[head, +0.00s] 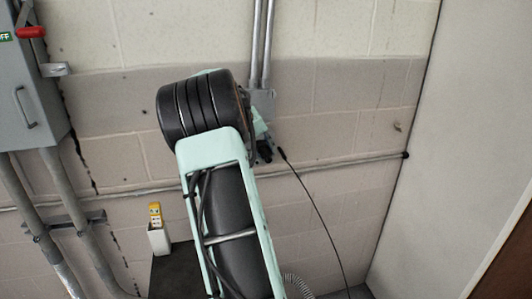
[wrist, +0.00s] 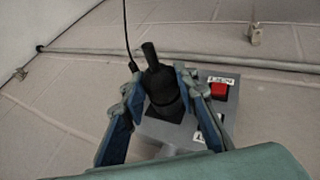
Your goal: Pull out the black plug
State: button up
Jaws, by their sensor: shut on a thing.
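The black plug (wrist: 160,85) stands between my gripper's two blue fingers in the wrist view, its narrow end pointing up and its wide base against a grey box (wrist: 232,104). I cannot tell whether the plug is still fully seated. My gripper (wrist: 165,88) is shut on the plug's body, one finger on each side. A thin black cable (wrist: 126,35) comes down beside the plug to the left finger; where it joins is unclear. In the head view my gripper (head: 262,140) is at the wall, partly hidden by my arm, with the dark plug (head: 265,152) at its tip.
The box carries a red button (wrist: 219,90) and white labels. In the head view, conduits (head: 262,45) rise from the box, and a horizontal pipe (head: 345,161) crosses the wall below. A grey cabinet (head: 32,95) with a red lever hangs left. The cable (head: 318,208) hangs down to the right.

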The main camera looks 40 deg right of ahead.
aim_at(268, 157)
grip_shut()
jog(key=shift+s+f, duration=0.1)
jog(key=shift+s+a+b, duration=0.35)
jog(key=shift+s+b, duration=0.2)
jog(key=shift+b, duration=0.1)
jog(key=shift+s+a+b, duration=0.45)
jog(key=shift+s+b, duration=0.25)
jog(key=shift+s, duration=0.15)
jog(key=shift+s+a+b, duration=0.4)
jog(key=shift+s+b, duration=0.15)
jog(key=shift+s, duration=0.2)
jog(key=shift+s+a+b, duration=0.4)
jog(key=shift+s+b, duration=0.2)
jog(key=shift+s, duration=0.1)
jog(key=shift+s+a+b, duration=0.4)
jog(key=shift+s+b, duration=0.15)
jog(key=shift+s, duration=0.2)
